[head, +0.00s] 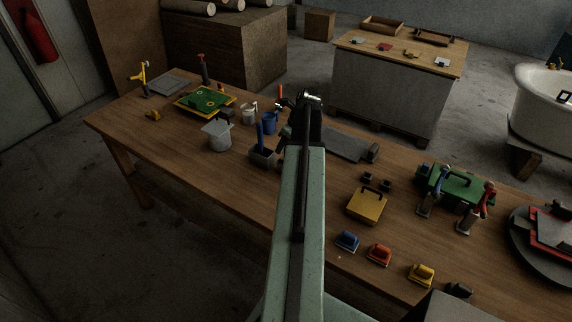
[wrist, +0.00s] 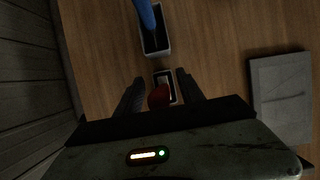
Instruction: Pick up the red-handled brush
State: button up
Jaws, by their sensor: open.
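The red-handled brush stands upright in a small box-like holder. In the wrist view its red handle (wrist: 158,97) points up toward the camera, between my gripper's fingers (wrist: 160,86). My gripper is open, with a dark finger on either side of the handle; I cannot tell whether either touches it. The small holder (wrist: 172,87) shows just beyond the handle. In the head view a red handle tip (head: 280,91) shows beside my gripper (head: 299,103), and my arm hides what is below. The bristles are hidden.
A blue handle (head: 259,134) stands in a grey box (head: 263,158), close by in the wrist view (wrist: 145,15). A grey slab (head: 345,142) lies to the right. The wooden table (head: 180,175) is clear at front left.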

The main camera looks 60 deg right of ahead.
grip_shut()
jog(key=shift+r+p, duration=0.2)
jog(key=shift+p, duration=0.1)
